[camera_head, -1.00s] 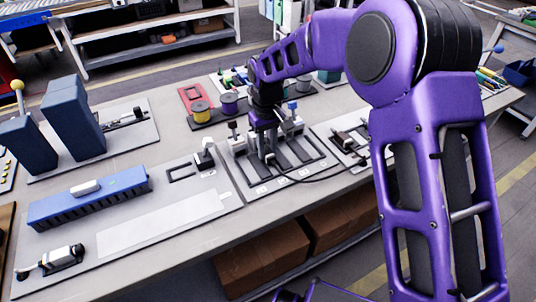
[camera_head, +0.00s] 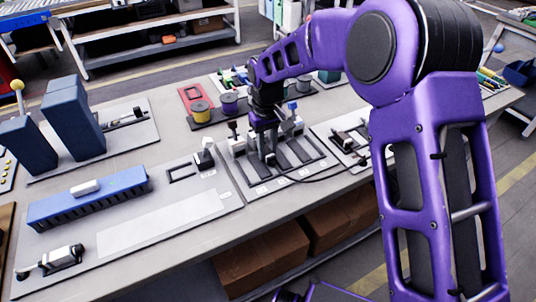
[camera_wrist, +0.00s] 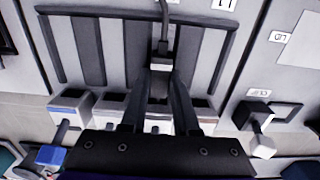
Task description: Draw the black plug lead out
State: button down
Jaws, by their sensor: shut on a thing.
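The black plug lead (camera_wrist: 163,48) shows in the wrist view as a dark plug end with a thin cable running up out of the frame. My gripper (camera_wrist: 161,78) is shut on it, one finger on each side. In the head view my gripper (camera_head: 268,152) points down over the grey panel of dark slots, and the black cable (camera_head: 318,180) curves from below it to the right. The fingers hide part of the plug, and I cannot tell whether it is still seated.
Pale blocks stand in a row behind the slots, one with a blue-topped lever (camera_wrist: 52,152). A white-ended black lever (camera_wrist: 262,140) stands on the neighbouring panel. A bare pale strip (camera_head: 160,222) lies at the front left.

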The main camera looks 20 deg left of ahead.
jog(key=shift+s+d, duration=0.15)
jog(key=shift+d, duration=0.05)
jog(key=shift+s+d+b, duration=0.3)
jog(key=shift+s+d, duration=0.35)
jog(key=shift+d, duration=0.15)
dwell(0.3)
jog(key=c, duration=0.6)
grip_release()
jog(key=shift+c, duration=0.2)
jog(key=shift+r, duration=0.1)
jog(key=shift+r+p, duration=2.65)
jog(key=shift+r, duration=0.8)
